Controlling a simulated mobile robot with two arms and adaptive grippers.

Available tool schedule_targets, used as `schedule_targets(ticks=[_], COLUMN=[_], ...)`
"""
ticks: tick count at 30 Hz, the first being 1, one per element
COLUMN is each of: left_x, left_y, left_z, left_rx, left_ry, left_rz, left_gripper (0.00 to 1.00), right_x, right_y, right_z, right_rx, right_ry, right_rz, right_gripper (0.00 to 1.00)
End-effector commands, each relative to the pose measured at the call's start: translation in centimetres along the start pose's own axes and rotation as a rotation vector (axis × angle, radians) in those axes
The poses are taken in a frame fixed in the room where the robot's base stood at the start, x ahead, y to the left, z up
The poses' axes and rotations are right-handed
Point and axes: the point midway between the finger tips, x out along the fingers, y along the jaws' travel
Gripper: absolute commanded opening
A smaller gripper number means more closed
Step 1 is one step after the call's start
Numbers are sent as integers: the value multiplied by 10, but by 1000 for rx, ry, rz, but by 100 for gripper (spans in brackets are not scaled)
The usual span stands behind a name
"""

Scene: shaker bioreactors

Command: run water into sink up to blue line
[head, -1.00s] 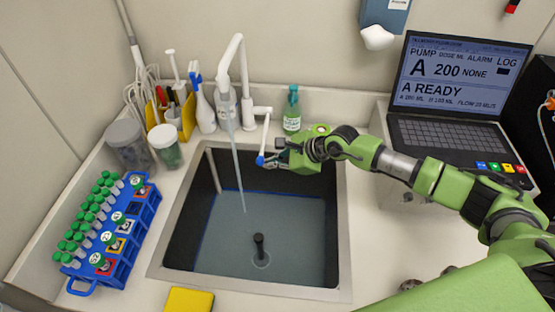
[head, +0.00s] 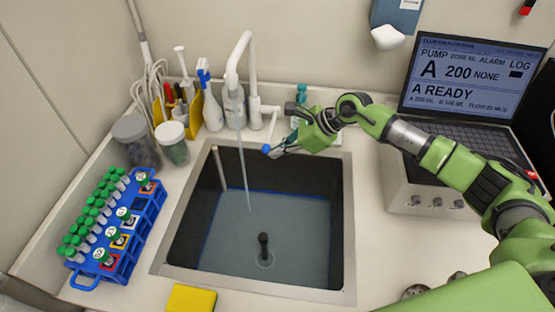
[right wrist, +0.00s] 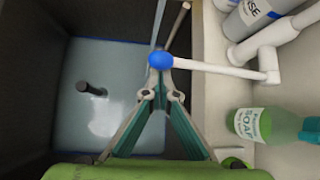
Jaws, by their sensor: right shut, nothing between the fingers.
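Water runs in a thin stream (head: 244,170) from the white gooseneck tap (head: 253,70) into the dark sink (head: 193,225). Blue-grey water (head: 235,235) stands in the sink, around an upright dark standpipe (head: 263,245). The blue line (head: 206,240) shows on the walls close to the water's edge; the exact gap is hard to judge. My right gripper (head: 273,151) is shut and empty, its fingertips at the blue-tipped tap lever (head: 266,148). In the right wrist view the fingertips (right wrist: 161,72) meet just below the blue tip (right wrist: 160,60); contact is unclear. My left gripper is not in view.
A green soap bottle (right wrist: 250,124) stands beside the tap, partly behind my right gripper. A blue tube rack (head: 127,245) and jars (head: 173,144) stand left of the sink. A yellow sponge (head: 190,299) lies at the front. A laptop (head: 470,85) stands at the right.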

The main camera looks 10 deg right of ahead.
Motion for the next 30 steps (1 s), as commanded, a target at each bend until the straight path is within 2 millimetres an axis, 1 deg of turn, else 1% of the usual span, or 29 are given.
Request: schedule_targets(ticks=[1, 6, 14, 21, 30], left_x=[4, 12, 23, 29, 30], left_y=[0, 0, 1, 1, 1], left_z=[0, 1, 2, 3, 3], left_rx=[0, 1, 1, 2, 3], left_ry=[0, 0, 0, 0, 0], left_rz=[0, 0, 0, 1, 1], left_gripper=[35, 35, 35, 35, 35], right_x=[-5, -23, -46, -58, -63], right_y=[-4, -10, -22, -30, -34], right_z=[7, 25, 46, 56, 60], right_rx=[27, 125, 248, 254, 253], right_ry=[-5, -5, -6, -4, -3], right_rz=[26, 133, 266, 274, 274], right_gripper=[0, 0, 0, 0, 0])
